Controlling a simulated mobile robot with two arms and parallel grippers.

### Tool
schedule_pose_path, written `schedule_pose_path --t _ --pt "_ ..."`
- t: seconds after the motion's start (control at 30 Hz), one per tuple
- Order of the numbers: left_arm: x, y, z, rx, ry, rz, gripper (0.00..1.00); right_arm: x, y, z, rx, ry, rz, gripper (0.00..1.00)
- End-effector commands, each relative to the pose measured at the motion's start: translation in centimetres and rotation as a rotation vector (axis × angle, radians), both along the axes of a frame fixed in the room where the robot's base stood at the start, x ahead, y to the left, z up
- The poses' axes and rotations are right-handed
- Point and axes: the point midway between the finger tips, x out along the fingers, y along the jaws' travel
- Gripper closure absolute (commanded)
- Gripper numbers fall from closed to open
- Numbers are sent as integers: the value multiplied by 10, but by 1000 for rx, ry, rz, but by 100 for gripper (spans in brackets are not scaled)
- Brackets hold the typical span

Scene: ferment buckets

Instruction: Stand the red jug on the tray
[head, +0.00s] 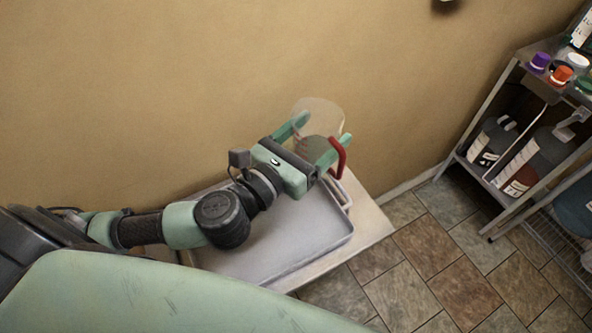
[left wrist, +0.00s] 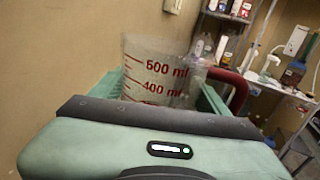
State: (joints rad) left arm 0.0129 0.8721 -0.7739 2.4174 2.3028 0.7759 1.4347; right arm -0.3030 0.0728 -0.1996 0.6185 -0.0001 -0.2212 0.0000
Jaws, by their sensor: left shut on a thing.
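The red jug (head: 318,115) is a clear measuring jug with a red handle and red volume marks. My left gripper (head: 318,138) is shut on the jug's body, with one finger on each side. In the left wrist view the jug (left wrist: 155,72) looks roughly upright between the fingers of the gripper (left wrist: 165,85), its red handle on the right. The grey tray (head: 300,235) lies on a small pale table, partly under my left arm. In the head view the jug appears beyond the tray's far edge; its base is hidden and its height above the table cannot be told. My right gripper is not in view.
The pale table (head: 375,225) stands by the tan wall (head: 130,90). A metal shelf rack (head: 480,165) at the right holds several bottles and jugs. Tiled floor (head: 440,270) lies open between the table and the rack. The tray's visible surface is bare.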

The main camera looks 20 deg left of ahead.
Motion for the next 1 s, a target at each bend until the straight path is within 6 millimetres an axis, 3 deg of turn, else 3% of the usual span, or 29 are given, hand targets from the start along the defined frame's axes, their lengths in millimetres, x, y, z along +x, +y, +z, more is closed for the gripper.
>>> schedule_pose_path --t 0.1,0.4,1.0 --pt "0 0 -36 3 6 2 73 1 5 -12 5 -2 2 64" --pt "0 0 -114 3 1 0 73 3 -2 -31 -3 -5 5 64" --pt "0 0 -185 1 -1 0 73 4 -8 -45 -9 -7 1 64"
